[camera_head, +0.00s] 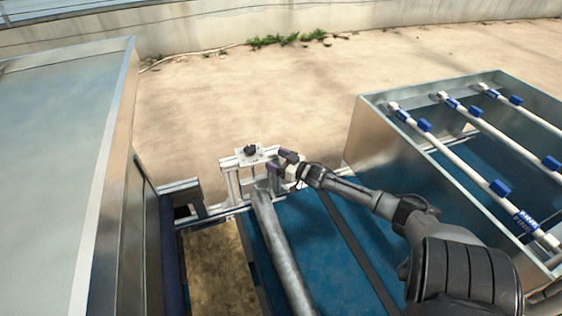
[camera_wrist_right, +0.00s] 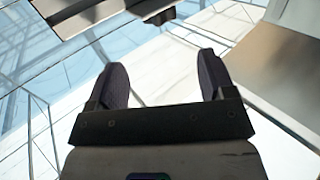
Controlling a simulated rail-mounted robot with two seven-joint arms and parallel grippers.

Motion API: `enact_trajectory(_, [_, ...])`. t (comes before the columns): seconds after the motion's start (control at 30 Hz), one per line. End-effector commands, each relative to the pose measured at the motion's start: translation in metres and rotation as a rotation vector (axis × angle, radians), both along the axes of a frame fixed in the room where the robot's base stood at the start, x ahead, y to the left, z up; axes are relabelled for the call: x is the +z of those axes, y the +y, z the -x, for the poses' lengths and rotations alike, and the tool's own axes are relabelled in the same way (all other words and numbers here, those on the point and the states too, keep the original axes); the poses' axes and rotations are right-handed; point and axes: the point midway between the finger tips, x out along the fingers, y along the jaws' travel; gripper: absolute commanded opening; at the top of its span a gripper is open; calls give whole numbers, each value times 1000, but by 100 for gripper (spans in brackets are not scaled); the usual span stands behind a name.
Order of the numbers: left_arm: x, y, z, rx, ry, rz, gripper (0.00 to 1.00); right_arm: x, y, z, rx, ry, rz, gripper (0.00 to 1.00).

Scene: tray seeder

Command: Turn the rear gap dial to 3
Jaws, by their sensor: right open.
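The rear gap dial (camera_head: 250,149) is a small black knob on a pale plate (camera_head: 242,161), on top of a metal frame in the head view. Its number marks are too small to read. My right gripper (camera_head: 275,160) is open, just to the right of the dial and apart from it. In the right wrist view its two dark fingers (camera_wrist_right: 162,60) are spread with nothing between them. A dark knob-like part (camera_wrist_right: 163,16), which looks like the dial, shows beyond the fingertips at the top edge. My left gripper is not in view.
A metal roller (camera_head: 279,245) runs forward from below the frame. A brown soil-like bed (camera_head: 216,268) lies left of it. A large metal housing (camera_head: 55,170) stands at left. An open metal box (camera_head: 375,135) with white pipes and blue fittings (camera_head: 501,188) stands at right.

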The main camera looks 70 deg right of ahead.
Motion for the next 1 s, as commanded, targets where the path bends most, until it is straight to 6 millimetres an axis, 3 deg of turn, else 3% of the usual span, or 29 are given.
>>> enact_trajectory(0.3, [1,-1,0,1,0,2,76,0,2,15,-1,0,1,76])
enact_trajectory(1.0, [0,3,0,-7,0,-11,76,0,2,16,-1,0,1,76])
